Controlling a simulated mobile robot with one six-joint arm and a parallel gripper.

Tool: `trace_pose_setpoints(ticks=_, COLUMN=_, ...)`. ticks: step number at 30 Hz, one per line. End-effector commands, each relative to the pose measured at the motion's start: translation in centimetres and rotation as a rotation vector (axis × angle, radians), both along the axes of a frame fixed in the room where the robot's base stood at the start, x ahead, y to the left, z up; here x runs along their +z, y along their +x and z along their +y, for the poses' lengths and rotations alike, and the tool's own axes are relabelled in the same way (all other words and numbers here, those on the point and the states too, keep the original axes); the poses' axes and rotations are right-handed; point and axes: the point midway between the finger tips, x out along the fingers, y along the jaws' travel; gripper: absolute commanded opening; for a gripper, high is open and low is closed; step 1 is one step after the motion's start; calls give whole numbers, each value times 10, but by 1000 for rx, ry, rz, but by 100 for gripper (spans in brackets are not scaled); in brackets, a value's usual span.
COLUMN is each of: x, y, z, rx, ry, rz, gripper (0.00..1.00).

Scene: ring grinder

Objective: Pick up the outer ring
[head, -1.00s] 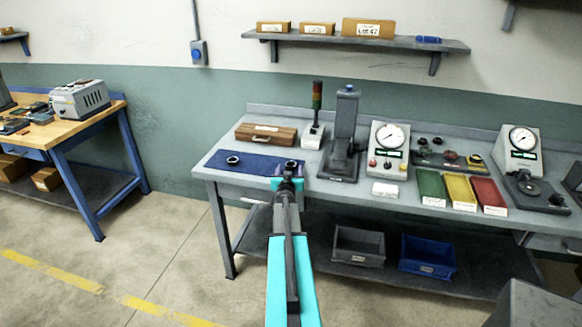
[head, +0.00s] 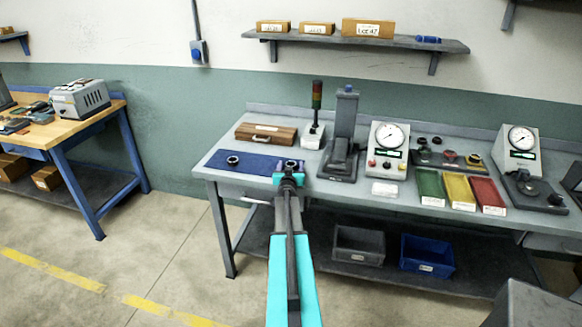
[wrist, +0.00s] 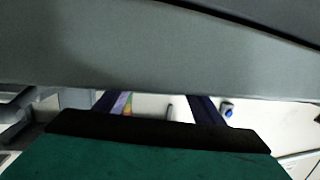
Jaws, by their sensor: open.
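A dark blue mat (head: 258,165) lies at the left end of the grey bench. One small dark ring (head: 232,160) with a light centre sits on its left part. A second small ring-like piece (head: 291,163) shows at the mat's right end, just beyond my gripper (head: 289,174). I cannot tell which of the two is the outer ring. My gripper is over the bench's front edge, close to the right-hand piece, and looks empty. In the wrist view my gripper (wrist: 155,108) has its dark fingers apart, with pale wall between them. No ring can be made out there.
A wooden case (head: 266,132), a signal light (head: 315,115) and a dark press (head: 343,140) stand behind and right of the mat. A dial gauge (head: 388,148) and green, yellow and red trays (head: 458,190) are farther right. Two bins sit on the lower shelf.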

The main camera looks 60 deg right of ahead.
Motion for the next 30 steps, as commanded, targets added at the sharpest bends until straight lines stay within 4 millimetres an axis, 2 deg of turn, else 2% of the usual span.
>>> trace_pose_setpoints(ticks=5, x=0, y=0, z=0, rx=0, ry=0, rz=0, gripper=62)
trace_pose_setpoints(ticks=8, x=0, y=0, z=0, rx=0, ry=0, rz=0, gripper=49)
trace_pose_setpoints(ticks=14, x=0, y=0, z=0, rx=1, ry=0, rz=0, gripper=15)
trace_pose_setpoints(ticks=23, x=2, y=1, z=0, rx=1, ry=-1, rz=-1, gripper=15)
trace_pose_setpoints(ticks=30, x=17, y=1, z=1, rx=1, ry=-1, rz=0, gripper=15)
